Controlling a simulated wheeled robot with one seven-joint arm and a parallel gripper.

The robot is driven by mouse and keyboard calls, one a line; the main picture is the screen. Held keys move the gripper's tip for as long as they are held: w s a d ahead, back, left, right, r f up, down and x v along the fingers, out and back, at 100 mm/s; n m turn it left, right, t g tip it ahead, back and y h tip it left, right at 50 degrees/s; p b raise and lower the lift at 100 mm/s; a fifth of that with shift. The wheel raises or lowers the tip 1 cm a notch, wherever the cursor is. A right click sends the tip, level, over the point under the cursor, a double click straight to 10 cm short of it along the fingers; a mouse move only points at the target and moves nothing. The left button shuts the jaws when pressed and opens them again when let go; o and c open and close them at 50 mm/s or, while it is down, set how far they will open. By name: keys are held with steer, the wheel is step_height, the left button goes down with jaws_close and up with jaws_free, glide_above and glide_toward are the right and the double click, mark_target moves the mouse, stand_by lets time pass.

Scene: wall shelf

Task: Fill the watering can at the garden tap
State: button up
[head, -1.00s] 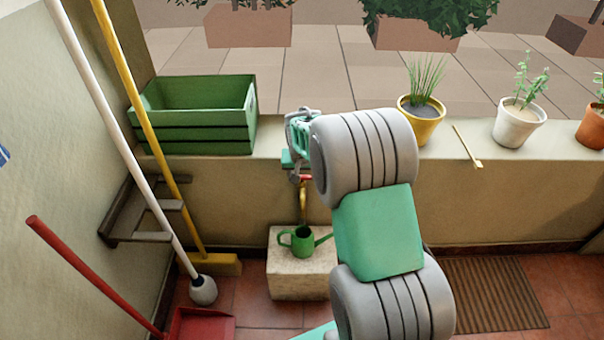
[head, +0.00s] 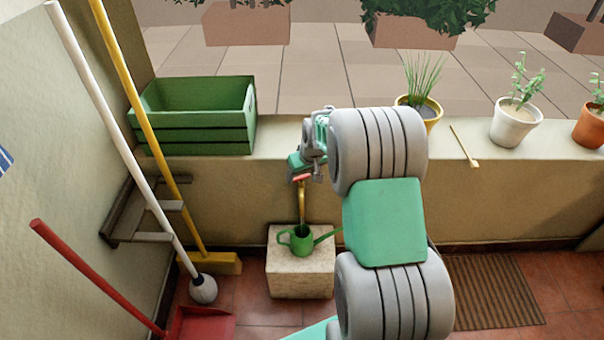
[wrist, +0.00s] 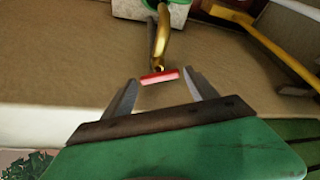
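The green watering can (head: 301,241) stands upright on a pale stone block (head: 290,283) under the brass tap (head: 302,203), its spout to the right. The tap has a red handle (head: 302,178). My gripper (head: 306,177) is at the tap's top, in front of the wall. In the wrist view my gripper (wrist: 160,77) is open, with the red handle (wrist: 160,77) between its fingertips and a small gap on each side. The brass tap (wrist: 161,40) runs beyond it, with part of the green can (wrist: 180,10) at the top edge. I see no water stream.
A green crate (head: 195,135), a yellow pot (head: 430,120), a white pot (head: 514,128) and a small yellow-tipped stick (head: 464,146) are on the wall ledge. A white-handled brush (head: 120,140), yellow broom (head: 150,130) and red dustpan (head: 203,323) stand at left.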

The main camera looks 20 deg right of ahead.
steer(key=shift+o, duration=1)
steer(key=p+v, duration=0.1)
steer(key=v, duration=0.6)
steer(key=shift+r+p, duration=0.3)
steer(key=shift+r, duration=0.1)
steer(key=shift+s, duration=0.1)
stand_by(5.8)
